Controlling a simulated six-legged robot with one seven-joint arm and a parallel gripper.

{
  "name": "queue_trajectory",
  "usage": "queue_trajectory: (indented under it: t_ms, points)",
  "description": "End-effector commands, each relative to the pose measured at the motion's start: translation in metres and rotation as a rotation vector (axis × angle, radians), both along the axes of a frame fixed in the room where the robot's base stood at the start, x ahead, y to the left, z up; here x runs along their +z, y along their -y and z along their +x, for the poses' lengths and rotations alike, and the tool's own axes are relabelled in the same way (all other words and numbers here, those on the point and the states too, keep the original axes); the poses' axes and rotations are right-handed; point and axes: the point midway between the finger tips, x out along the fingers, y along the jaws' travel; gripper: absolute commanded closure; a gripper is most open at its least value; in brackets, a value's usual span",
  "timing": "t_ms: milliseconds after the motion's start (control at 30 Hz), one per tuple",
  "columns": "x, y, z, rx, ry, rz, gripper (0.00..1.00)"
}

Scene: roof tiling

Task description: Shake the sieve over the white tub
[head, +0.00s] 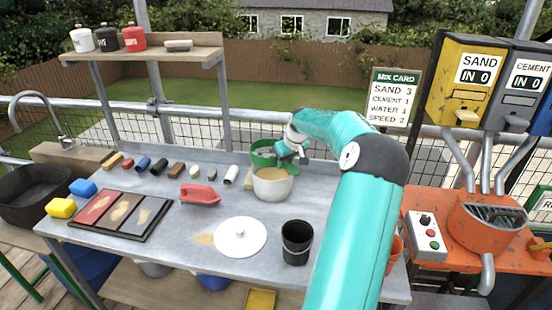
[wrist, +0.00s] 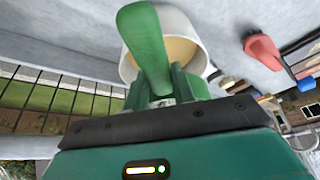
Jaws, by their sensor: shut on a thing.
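The white tub (head: 273,188) stands on the grey bench with sandy material inside. The green sieve (head: 262,153) shows at the tub's far side, close above its rim. I cannot tell how much of the sieve is over the opening. My gripper (head: 286,150) is shut on the sieve, to the right of its round part. In the wrist view, a long green part of the sieve (wrist: 146,42) reaches from between my fingers (wrist: 166,85) across the white tub's opening (wrist: 183,50). The sieve's mesh and contents are hidden.
A white round lid (head: 239,238), a black bucket (head: 297,243) and a red float (head: 200,195) lie nearer on the bench. Several small pieces line its back. A tray of coloured panels (head: 110,212) is at left. An orange mixer (head: 488,225) stands right.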

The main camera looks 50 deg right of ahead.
Motion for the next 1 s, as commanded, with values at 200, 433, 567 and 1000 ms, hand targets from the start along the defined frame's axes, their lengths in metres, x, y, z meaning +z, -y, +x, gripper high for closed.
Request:
queue_trajectory:
  t_ms: [200, 433, 567, 1000]
  points:
    - [0.001, 0.002, -0.002, -0.004, -0.002, -0.002, 0.97]
    - [0.001, 0.002, -0.002, -0.003, -0.002, -0.002, 0.97]
    - [0.002, 0.002, -0.002, -0.003, -0.002, -0.002, 0.97]
    - [0.018, 0.002, -0.002, -0.004, -0.001, -0.004, 0.97]
